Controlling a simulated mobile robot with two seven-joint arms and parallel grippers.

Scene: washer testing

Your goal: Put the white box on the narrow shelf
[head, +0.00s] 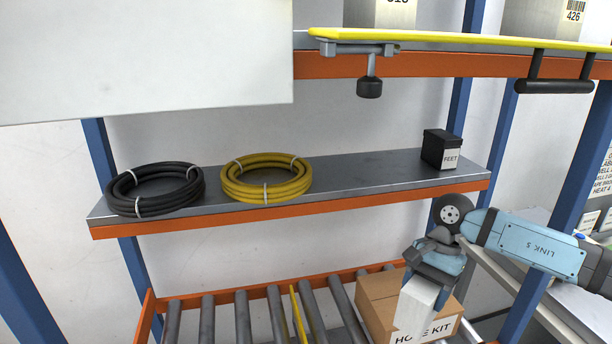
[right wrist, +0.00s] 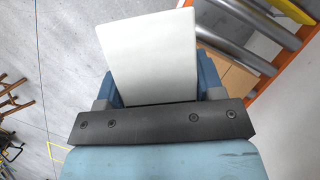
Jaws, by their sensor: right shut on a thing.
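My right gripper (head: 435,268) is shut on the white box (head: 417,306) at the lower right of the head view. The box hangs below the fingers, in front of the cardboard carton. In the right wrist view the white box (right wrist: 153,58) stands out between the blue fingers. The narrow shelf (head: 350,172), grey with an orange front edge, is above and to the left of the gripper. It holds a black hose coil (head: 155,188), a yellow hose coil (head: 266,178) and a small black box (head: 440,149) labelled FEET. My left gripper is not in view.
Bare shelf lies between the yellow coil and the black box. A cardboard carton (head: 447,328) marked with KIT sits on the rollers (head: 242,318) below. An upper shelf (head: 440,64) and blue posts (head: 462,95) frame the space. A large white panel (head: 140,60) covers the upper left.

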